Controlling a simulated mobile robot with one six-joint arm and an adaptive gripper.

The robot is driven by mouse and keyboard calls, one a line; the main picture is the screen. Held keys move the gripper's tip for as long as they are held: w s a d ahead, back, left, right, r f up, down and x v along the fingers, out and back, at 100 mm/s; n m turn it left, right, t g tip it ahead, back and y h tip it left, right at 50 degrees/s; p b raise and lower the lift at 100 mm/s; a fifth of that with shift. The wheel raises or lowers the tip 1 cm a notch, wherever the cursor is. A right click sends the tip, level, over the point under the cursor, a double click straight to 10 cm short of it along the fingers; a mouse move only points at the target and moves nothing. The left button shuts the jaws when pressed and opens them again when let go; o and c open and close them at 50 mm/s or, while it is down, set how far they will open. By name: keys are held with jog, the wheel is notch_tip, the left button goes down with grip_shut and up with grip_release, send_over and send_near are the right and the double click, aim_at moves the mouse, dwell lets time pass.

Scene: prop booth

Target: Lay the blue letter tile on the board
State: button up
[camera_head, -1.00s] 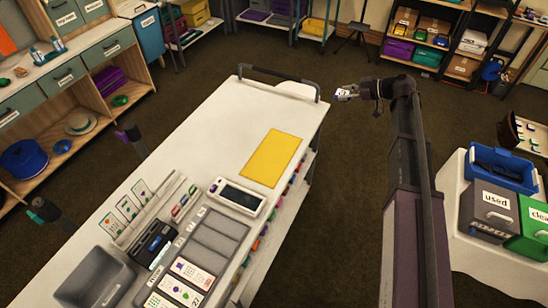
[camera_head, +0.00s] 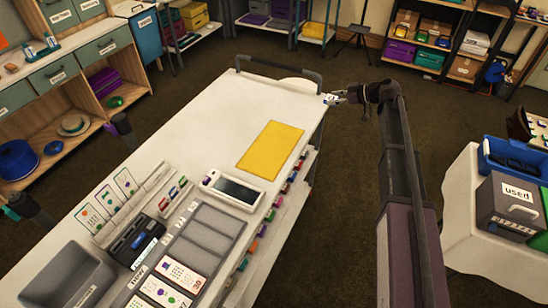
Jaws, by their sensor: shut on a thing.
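My gripper (camera_head: 333,98) is shut on a small pale tile with a blue mark (camera_head: 328,99), at the far right corner of the white table (camera_head: 200,110). The tile is small in the picture and its letter cannot be read. I cannot tell its height above the table edge. A plain yellow rectangle (camera_head: 270,145) lies flat on the table, left of and nearer than the gripper. Nothing is on it. I cannot tell whether it is the board.
A pale device with a dark screen (camera_head: 236,190), a grey sectioned tray (camera_head: 205,235), cards and a grey bin (camera_head: 68,276) fill the table's near end. The far tabletop is clear. A "used" box (camera_head: 508,208) stands at right. A rail (camera_head: 280,71) edges the table's far end.

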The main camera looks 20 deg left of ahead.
jog(key=w+a+f+b, duration=0.1)
jog(key=a+f+b, duration=0.1)
jog(key=f+b, duration=0.4)
jog(key=w+a+f+b, duration=0.2)
jog(key=f+b, duration=0.4)
jog(key=f, duration=0.1)
jog(key=shift+w+a+f+b, duration=0.15)
jog(key=shift+a+f+b, duration=0.15)
jog(key=shift+a+f, duration=0.1)
jog(key=s+a, duration=0.3)
jog(key=s, duration=0.1)
jog(key=s+a+f+b, duration=0.1)
jog(key=s+a, duration=0.2)
jog(key=s, duration=0.1)
jog(key=s+a, duration=0.4)
jog(key=shift+s+f, duration=0.2)
jog(key=shift+s, duration=0.05)
jog(key=shift+f+b, duration=0.15)
jog(key=shift+b, duration=0.2)
jog(key=shift+f+b, duration=1.65)
jog(key=shift+f, duration=0.1)
jog(key=o, duration=0.9)
